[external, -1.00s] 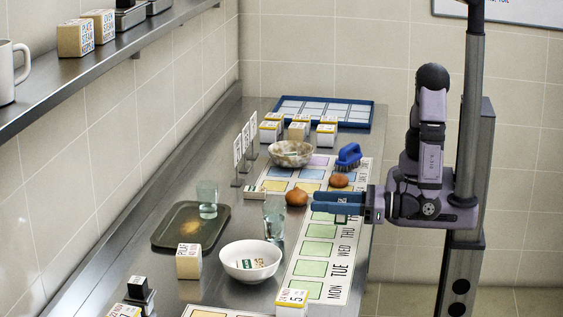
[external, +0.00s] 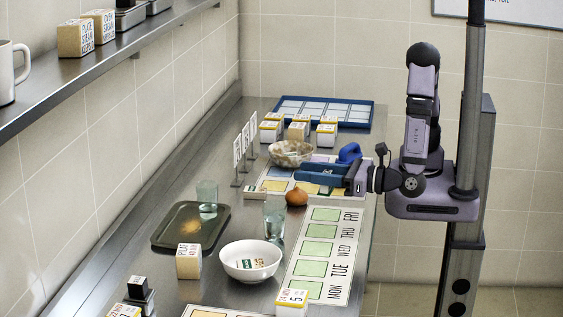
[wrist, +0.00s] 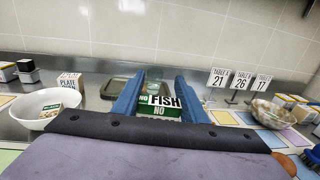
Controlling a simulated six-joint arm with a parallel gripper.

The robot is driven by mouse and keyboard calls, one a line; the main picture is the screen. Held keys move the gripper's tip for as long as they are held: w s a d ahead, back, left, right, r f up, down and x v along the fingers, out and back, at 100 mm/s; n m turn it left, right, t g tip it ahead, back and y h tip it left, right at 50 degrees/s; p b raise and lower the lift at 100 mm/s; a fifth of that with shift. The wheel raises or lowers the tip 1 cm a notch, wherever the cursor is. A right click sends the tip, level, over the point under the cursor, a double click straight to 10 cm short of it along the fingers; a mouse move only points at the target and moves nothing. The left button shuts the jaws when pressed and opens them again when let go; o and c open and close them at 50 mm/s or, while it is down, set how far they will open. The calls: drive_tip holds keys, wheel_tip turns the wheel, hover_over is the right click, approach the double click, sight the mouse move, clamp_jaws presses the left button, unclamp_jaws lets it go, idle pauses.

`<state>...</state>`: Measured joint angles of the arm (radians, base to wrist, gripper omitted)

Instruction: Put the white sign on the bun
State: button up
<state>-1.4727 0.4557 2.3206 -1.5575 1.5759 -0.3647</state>
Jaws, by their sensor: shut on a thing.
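A second orange-brown round thing with a pointed top (external: 296,198), perhaps an onion, sits nearer on the counter.
A white bowl (external: 235,262) holds a green and white piece. Two glasses (external: 274,220) and a dark tray (external: 165,238) stand to the left. A speckled bowl (external: 291,153), table-number signs (external: 238,155) and a blue brush (external: 350,152) are close to my gripper.

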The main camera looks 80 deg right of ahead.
drive_tip(key=w+d+r+m+g+h+p, duration=0.1)
drive_tip(key=w+d+m+g+h+p, duration=0.2)
drive_tip(key=d, duration=0.6)
drive_tip(key=w+d+r+m+h+p, duration=0.25)
drive_tip(key=w+d+h, duration=0.3)
drive_tip(key=d, duration=0.35)
drive_tip(key=s+d+f+m+g+h+p, duration=0.1)
drive_tip(key=s+d+m+g+h+p, duration=0.2)
drive_tip(key=s+d, duration=0.4)
drive_tip(key=s+d+f+m+g+h, duration=0.1)
drive_tip(key=s+d+m+g+h, duration=0.3)
drive_tip(key=d, duration=0.5)
wheel_tip(320, 180, down, 6)
drive_tip(key=g, duration=0.1)
drive_tip(key=shift+y, duration=0.35)
drive_tip(key=shift+f, duration=0.15)
drive_tip(key=shift+f, duration=1.75)
